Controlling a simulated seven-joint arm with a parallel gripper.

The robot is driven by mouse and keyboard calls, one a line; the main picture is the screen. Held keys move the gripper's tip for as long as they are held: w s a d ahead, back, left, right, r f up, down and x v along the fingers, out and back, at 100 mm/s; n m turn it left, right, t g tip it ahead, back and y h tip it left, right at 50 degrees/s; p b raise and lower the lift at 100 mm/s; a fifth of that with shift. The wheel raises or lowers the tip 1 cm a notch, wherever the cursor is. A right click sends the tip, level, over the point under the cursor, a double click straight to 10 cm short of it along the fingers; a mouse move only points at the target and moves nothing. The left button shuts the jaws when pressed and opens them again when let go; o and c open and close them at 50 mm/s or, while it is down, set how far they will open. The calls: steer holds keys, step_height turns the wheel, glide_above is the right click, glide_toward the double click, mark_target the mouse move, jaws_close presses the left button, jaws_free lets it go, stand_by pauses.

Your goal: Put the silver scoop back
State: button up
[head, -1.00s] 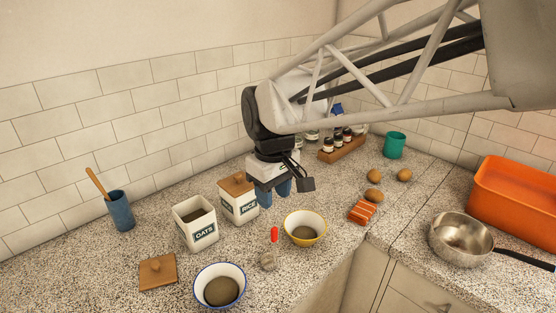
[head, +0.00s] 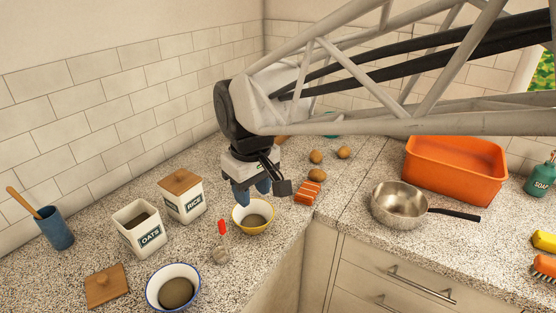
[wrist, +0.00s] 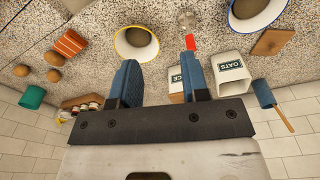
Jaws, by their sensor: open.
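The silver scoop (head: 220,255) with a red handle lies on the speckled counter between the two bowls; it also shows at the top of the wrist view (wrist: 187,19). The OATS canister (head: 141,232) is open with dark contents, and its wooden lid (head: 105,287) lies on the counter. The RICE canister (head: 184,200) has its lid on. The yellow-rimmed bowl (head: 253,217) and the blue-rimmed bowl (head: 173,288) hold dark contents. My gripper (head: 252,190) is open and empty with blue fingers, above the counter beyond the yellow-rimmed bowl, apart from the scoop.
A blue cup with a wooden spoon (head: 54,228) stands at the left. An orange-striped block (head: 307,193) and several brown eggs (head: 316,157) lie right of my gripper. A steel pan (head: 399,204) and an orange basin (head: 456,168) stand further right. Counter around the scoop is clear.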

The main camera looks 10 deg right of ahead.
steer(key=s+d+f+m+t, duration=0.1)
steer(key=s+d+m, duration=0.5)
steer(key=s+d, duration=0.6)
steer(key=shift+s+d+f+m+t, duration=0.2)
steer(key=shift+d+f+m+t, duration=0.15)
steer(key=shift+d+f, duration=0.4)
